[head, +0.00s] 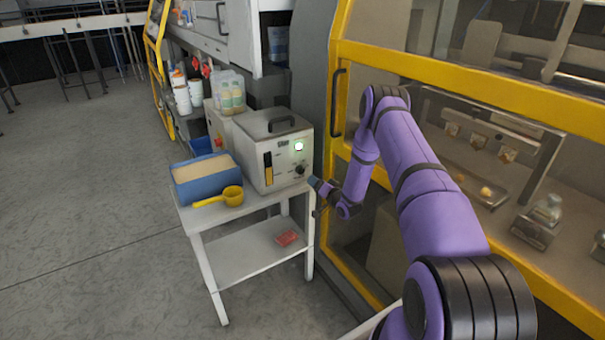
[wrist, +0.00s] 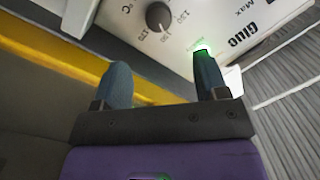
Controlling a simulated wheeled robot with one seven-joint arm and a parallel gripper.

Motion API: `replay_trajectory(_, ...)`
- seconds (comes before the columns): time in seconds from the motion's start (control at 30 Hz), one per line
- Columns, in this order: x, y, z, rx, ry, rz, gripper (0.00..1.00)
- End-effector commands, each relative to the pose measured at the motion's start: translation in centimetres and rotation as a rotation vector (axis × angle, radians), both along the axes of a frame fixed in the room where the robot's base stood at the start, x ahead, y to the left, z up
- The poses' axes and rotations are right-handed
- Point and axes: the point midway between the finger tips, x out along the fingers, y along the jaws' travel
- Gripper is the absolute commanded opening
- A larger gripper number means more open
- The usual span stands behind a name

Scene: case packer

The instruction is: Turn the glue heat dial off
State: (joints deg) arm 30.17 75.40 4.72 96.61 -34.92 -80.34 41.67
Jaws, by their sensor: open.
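The glue machine (head: 272,150) is a pale box with a top handle, standing on a white side table. Its heat dial (head: 301,170) is a small dark knob low on the front panel, below a lit green light (head: 298,146). In the wrist view the round black dial (wrist: 158,15) sits at the top, amid printed temperature numbers and a °C mark. My gripper (wrist: 163,80) is open and empty, its two dark fingers apart and pointing at the panel. The dial lies beyond the fingertips, apart from them. In the head view my gripper (head: 316,184) is just right of the dial.
A blue box (head: 203,189) and a yellow scoop (head: 233,195) stand on the white table (head: 262,195) left of the machine. A red item (head: 287,238) lies on its lower shelf. The yellow-framed packer enclosure (head: 335,90) is close on the right. Floor at left is clear.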

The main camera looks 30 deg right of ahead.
Motion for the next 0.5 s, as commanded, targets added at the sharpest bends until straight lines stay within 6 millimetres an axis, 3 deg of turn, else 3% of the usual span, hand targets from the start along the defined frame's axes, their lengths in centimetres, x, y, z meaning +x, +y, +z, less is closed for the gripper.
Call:
replay_trajectory(0.17, 0.7, 0.1, -0.5, 0.008, -0.010, 0.002, 0.67)
replay_trajectory(0.5, 6.3, 0.6, -0.5, 0.007, -0.010, 0.001, 0.67)
